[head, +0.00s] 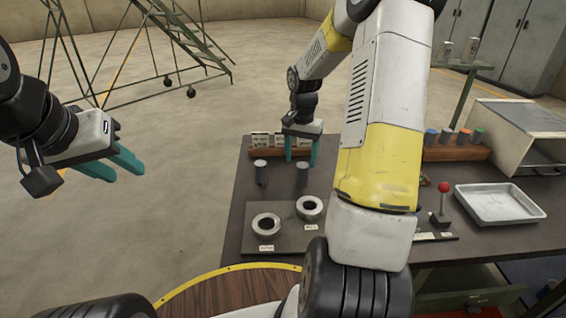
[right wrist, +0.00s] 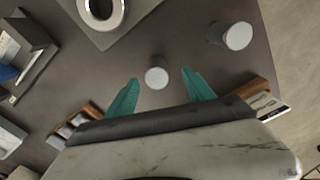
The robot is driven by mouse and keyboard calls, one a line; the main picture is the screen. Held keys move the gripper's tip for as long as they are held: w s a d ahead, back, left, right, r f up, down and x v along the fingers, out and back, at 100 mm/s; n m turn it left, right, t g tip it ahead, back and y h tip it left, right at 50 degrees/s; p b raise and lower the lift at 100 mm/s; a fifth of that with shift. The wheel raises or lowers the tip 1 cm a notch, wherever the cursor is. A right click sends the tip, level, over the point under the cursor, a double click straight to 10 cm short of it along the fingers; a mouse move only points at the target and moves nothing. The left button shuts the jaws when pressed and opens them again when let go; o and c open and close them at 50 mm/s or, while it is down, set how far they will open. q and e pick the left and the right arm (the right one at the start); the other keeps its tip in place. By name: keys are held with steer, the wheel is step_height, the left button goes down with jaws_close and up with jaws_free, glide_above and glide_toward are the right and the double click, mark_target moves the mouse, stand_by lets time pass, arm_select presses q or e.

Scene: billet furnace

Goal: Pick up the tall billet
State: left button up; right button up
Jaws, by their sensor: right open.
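Two grey cylindrical billets with pale tops stand upright on the dark table, a left billet (head: 261,173) and a right billet (head: 303,174). I cannot tell for sure which is the taller. My right gripper (head: 301,159) is open and points down just behind or above the right billet. In the right wrist view this billet (right wrist: 157,78) shows between the two teal fingertips, not gripped. The other billet (right wrist: 231,36) stands off to the side there, its side wall showing. My left gripper (head: 127,174) is open and empty, in the air left of the table.
Two grey rings (head: 266,225) (head: 310,208) lie on a dark plate in front of the billets. A wooden rack (head: 266,154) with labels is behind them. A red-knobbed lever (head: 443,188), a metal tray (head: 499,204) and an open metal box (head: 515,130) are to the right.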

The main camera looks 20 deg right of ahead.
mark_target(302, 173)
steer(key=f, duration=0.6)
steer(key=shift+s+d+f, duration=0.1)
steer(key=shift+d+f, duration=0.2)
steer(key=shift+d, duration=0.05)
jaws_close()
steer(key=shift+r, duration=0.1)
stand_by(1.0)
